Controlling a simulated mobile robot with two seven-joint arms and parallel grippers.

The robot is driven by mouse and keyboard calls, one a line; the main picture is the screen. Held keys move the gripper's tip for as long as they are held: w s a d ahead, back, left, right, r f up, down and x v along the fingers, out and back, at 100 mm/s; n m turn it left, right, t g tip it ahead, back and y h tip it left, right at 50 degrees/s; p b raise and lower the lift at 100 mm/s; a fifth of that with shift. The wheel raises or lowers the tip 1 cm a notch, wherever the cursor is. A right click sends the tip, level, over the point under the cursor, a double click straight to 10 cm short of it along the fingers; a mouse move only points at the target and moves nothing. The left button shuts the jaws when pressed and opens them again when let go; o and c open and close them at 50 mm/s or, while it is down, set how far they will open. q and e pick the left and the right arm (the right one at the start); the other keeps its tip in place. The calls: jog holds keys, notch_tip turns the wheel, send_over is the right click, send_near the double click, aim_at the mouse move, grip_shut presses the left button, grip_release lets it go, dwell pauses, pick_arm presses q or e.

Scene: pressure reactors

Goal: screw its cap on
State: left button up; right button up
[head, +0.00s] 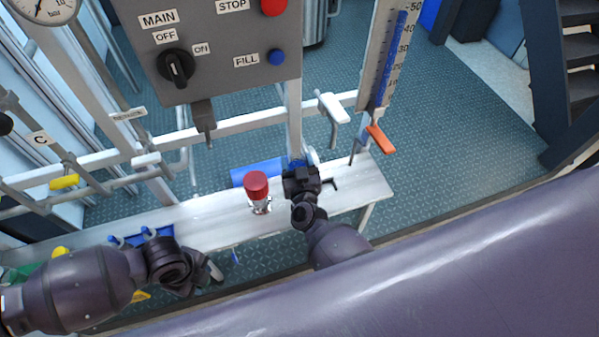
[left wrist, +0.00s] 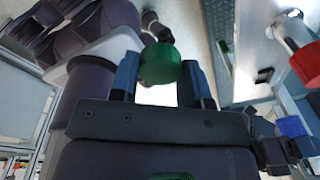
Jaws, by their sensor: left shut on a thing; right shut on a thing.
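A green, short cylindrical cap-like piece (left wrist: 160,64) sits between the blue-grey fingers of my left gripper (left wrist: 158,85), which is shut on it. In the head view my left gripper (head: 203,275) is at the bench's front edge, and the green piece cannot be made out there. A small vessel with a red top (head: 256,186) stands upright on the bench, left of my right gripper (head: 303,178). The red top also shows in the left wrist view (left wrist: 306,63). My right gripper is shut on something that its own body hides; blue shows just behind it.
The pale bench (head: 208,208) runs across the middle. A blue holder (head: 142,238) is at its left. A blue cylinder (head: 256,172) lies behind the red-topped vessel. Above are pipes, the control panel (head: 228,58), a white handle (head: 333,107) and an orange handle (head: 381,138).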

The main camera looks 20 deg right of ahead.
pick_arm(q)
jog(key=shift+s, duration=0.25)
pick_arm(e)
jog(key=shift+r, duration=0.45)
jog(key=shift+w, duration=0.1)
jog(key=o, duration=0.6)
jog(key=c, duration=0.8)
jog(key=shift+o, duration=0.2)
